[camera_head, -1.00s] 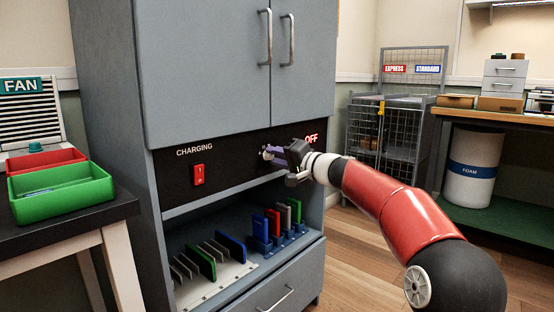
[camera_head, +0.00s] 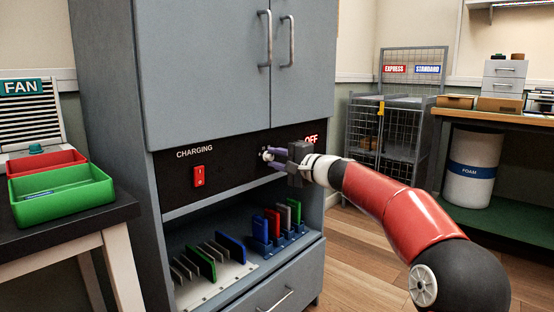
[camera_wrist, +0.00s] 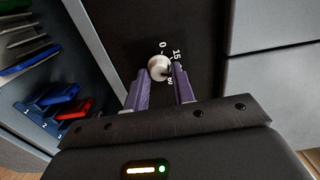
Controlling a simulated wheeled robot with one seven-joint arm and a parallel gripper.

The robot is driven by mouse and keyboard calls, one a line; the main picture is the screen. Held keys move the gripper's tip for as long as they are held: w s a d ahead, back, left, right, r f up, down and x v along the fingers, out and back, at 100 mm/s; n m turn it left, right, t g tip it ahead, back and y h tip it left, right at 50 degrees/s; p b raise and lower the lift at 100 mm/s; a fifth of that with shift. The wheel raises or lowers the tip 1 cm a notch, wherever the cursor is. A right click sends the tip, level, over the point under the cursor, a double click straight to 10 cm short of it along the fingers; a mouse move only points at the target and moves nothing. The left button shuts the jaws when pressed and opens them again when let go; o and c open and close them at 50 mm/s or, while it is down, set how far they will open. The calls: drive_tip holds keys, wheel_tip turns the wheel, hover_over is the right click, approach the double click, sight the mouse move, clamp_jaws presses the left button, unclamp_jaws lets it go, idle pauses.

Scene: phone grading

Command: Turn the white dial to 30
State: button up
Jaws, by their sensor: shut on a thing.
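The white dial (camera_wrist: 159,67) is on the black panel, with the marks 0 and 15 beside it in the wrist view; a further mark is partly hidden by a finger. In the head view the dial (camera_head: 266,154) shows just left of the fingertips. My gripper (camera_head: 274,157) has its purple fingers on either side of the dial, shut on it. In the wrist view the fingers of my gripper (camera_wrist: 161,75) straddle the dial. The dial's pointer setting cannot be read clearly.
The black panel (camera_head: 235,178) carries a red switch (camera_head: 198,176) under CHARGING and a lit red OFF (camera_head: 311,139). Below is an open shelf with several upright phones (camera_head: 231,247). Cabinet doors with handles (camera_head: 265,38) are above. A table with green tray (camera_head: 62,194) stands left.

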drive_tip(key=o, duration=1)
drive_tip(key=shift+d, duration=0.1)
drive_tip(key=b+v, duration=0.1)
drive_tip(key=v, duration=0.6)
drive_tip(key=shift+s+d, duration=0.2)
drive_tip(key=shift+d, duration=0.05)
